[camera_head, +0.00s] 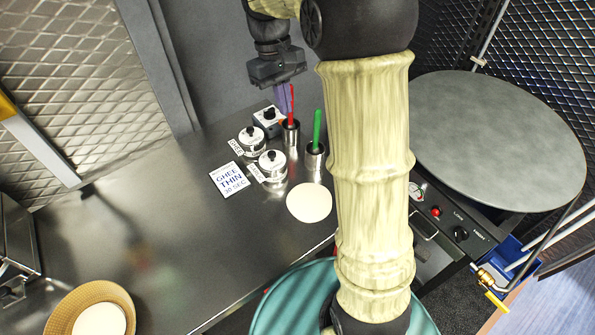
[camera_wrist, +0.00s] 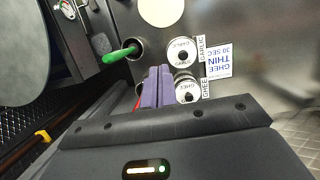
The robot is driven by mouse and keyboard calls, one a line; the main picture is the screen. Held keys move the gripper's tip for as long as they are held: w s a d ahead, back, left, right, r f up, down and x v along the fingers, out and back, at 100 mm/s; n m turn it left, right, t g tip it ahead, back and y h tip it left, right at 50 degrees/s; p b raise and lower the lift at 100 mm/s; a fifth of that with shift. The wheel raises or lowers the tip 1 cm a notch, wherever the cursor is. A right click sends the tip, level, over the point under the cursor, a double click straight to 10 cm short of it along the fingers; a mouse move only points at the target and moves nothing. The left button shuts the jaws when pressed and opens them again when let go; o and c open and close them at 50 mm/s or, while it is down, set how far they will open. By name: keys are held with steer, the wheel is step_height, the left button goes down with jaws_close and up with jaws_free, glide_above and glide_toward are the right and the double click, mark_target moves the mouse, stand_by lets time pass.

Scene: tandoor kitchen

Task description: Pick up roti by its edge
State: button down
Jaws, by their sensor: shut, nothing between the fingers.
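A pale round roti (camera_head: 309,203) lies flat on the steel counter, close to its right edge. In the wrist view the roti (camera_wrist: 162,9) is at the top, partly cut off by the frame. Another pale disc (camera_head: 99,321) lies in a woven basket (camera_head: 62,312) at the lower left. My gripper (camera_head: 285,108) is above the back of the counter, behind the jars and apart from the roti. Its purple fingers are together and empty; in the wrist view the gripper (camera_wrist: 159,70) points towards the jars.
White jars labelled ghee (camera_head: 250,138) and garlic (camera_head: 272,165) stand beside steel cups holding a red handle (camera_head: 291,105) and a green handle (camera_head: 317,130). A ghee sign (camera_head: 229,180) lies left of them. A round griddle (camera_head: 500,140) is at right. The counter's left middle is clear.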

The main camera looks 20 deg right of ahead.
mark_target(300, 181)
steer(key=x, duration=2)
steer(key=shift+s+b, duration=0.1)
steer(key=shift+b, duration=0.2)
steer(key=shift+s+d, duration=0.1)
steer(key=shift+d, duration=0.05)
